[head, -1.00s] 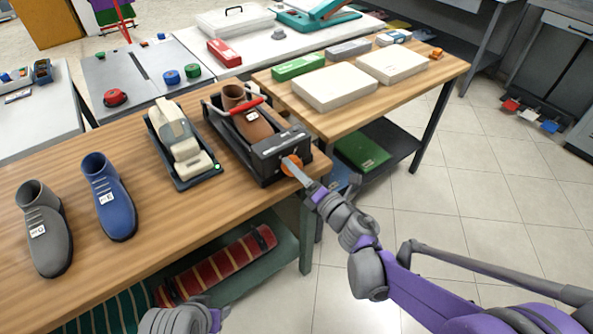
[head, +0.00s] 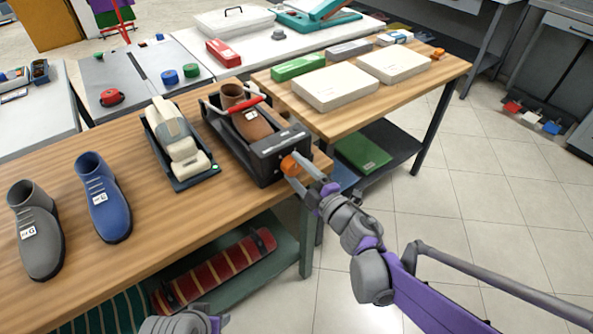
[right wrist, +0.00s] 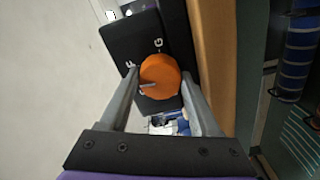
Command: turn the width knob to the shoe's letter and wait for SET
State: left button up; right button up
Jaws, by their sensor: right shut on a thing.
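The black shoe stretcher (head: 265,158) stands at the right end of the wooden table. It holds a brown shoe (head: 254,127) with a small white tag, too small to read, under a red-handled bar (head: 240,105). The orange width knob (head: 289,165) is on its near end. In the right wrist view the knob (right wrist: 160,77) has a pale pointer mark toward the left; letters F and G show on the black face above it. My right gripper (head: 300,166) is shut on the knob. Only part of my left gripper (head: 218,322) shows at the bottom edge. No SET reading is visible.
A cream device (head: 180,145) with a green light stands left of the stretcher. A blue shoe (head: 103,200) and a grey shoe (head: 37,230) stand farther left. White boxes (head: 335,88) lie on the table behind.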

jog(key=m+b, duration=0.1)
jog(key=m, duration=0.4)
dwell(0.6)
jog(key=o, duration=1.4)
jog(key=shift+c, duration=0.2)
jog(key=p+v, duration=0.1)
jog(key=v, duration=1)
jog(key=shift+w, duration=0.1)
